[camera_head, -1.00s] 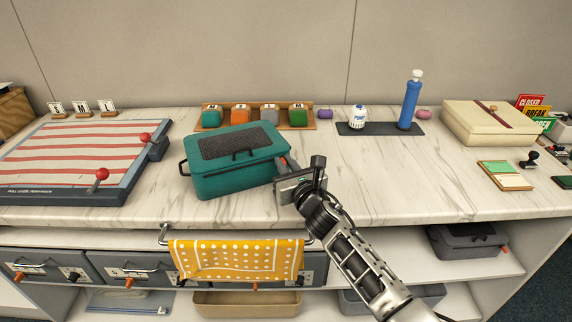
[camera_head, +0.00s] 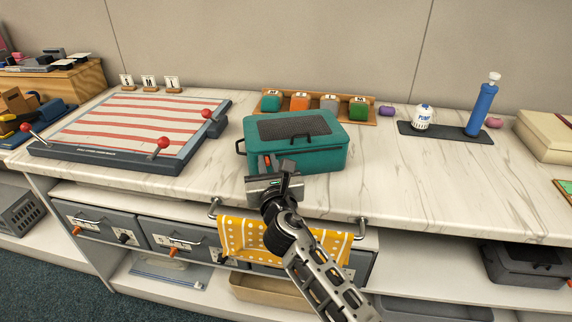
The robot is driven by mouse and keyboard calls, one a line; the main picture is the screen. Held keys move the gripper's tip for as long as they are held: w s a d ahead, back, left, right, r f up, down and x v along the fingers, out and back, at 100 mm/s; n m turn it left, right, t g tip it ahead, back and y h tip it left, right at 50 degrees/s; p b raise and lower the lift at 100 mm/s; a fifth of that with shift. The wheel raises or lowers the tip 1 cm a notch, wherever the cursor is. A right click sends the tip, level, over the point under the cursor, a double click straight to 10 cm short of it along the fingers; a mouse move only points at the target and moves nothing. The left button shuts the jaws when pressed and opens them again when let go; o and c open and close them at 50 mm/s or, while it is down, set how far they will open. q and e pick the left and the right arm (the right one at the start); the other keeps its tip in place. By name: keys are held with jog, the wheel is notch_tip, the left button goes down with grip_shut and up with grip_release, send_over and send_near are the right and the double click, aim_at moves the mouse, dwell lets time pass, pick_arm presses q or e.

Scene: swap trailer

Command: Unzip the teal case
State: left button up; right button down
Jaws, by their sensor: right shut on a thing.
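The teal case (camera_head: 318,160) sits upright on the marble counter, its lid down, with a dark mesh panel (camera_head: 295,126) on top and a dark handle on its left side. My right gripper (camera_head: 268,165) is at the front left of the case, against its front face. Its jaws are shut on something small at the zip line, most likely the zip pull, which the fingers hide. I cannot tell how far the zip is open. My left gripper is not in view.
A striped board (camera_head: 135,128) with red-knobbed levers lies to the left. A wooden rack (camera_head: 372,112) with several coloured blocks stands behind the case. A pump bottle (camera_head: 422,118) and blue pump (camera_head: 481,108) stand on a dark mat. A yellow towel (camera_head: 240,236) hangs below.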

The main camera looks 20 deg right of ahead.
jog(key=shift+a, duration=0.5)
jog(key=c, duration=1.5)
grip_release()
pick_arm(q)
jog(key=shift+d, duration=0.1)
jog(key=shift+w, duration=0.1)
